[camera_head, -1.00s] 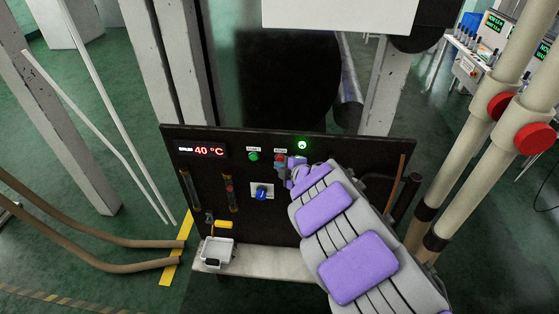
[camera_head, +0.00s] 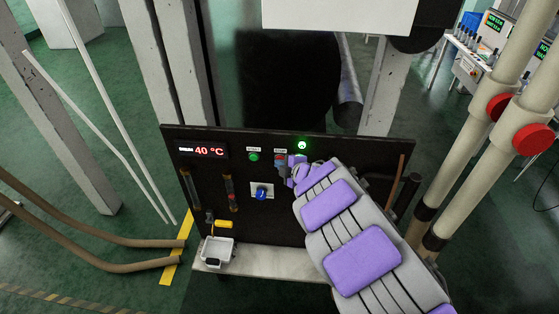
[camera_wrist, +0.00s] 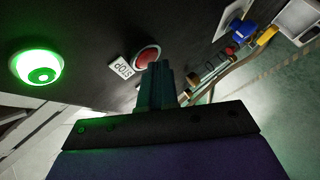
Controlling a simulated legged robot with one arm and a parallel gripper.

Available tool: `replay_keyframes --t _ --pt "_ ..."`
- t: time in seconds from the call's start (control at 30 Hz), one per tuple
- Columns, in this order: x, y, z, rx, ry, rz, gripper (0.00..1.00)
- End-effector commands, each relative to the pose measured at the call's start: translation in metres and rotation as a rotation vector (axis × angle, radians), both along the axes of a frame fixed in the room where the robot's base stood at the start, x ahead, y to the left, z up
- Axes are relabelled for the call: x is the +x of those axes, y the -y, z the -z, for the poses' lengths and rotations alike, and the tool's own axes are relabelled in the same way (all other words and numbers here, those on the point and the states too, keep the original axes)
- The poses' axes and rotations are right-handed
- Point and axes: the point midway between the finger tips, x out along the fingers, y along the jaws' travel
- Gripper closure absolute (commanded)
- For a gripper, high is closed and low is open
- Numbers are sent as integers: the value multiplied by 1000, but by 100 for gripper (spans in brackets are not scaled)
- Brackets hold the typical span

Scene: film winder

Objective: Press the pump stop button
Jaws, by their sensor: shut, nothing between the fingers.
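The red stop button (camera_head: 280,158) is on the dark control panel (camera_head: 330,215), to the right of a green start button (camera_head: 253,156). In the wrist view the red button (camera_wrist: 147,58) shows beside a white STOP label (camera_wrist: 120,68). My gripper (camera_head: 287,169) is shut and empty, close to the panel just below and right of the button. In the wrist view the closed fingertips (camera_wrist: 156,70) overlap the button's lower edge in the picture. I cannot tell whether they touch it.
A lit green lamp (camera_head: 302,146) is right of the buttons. A blue knob (camera_head: 261,193) and a 40 °C display (camera_head: 202,151) are on the panel. Pale pipes with red valve wheels (camera_head: 534,138) stand at the right. Brown hoses (camera_head: 110,243) run at the lower left.

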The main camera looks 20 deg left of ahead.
Motion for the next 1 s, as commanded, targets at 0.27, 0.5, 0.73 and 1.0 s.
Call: replay_keyframes --t 0.27,0.5,0.73,1.0 --pt "-1 0 0 0 0 0 100" --pt "-10 0 -1 1 2 -4 100" --pt "-18 3 0 1 1 -1 100" --pt "-19 4 0 0 0 -1 100"
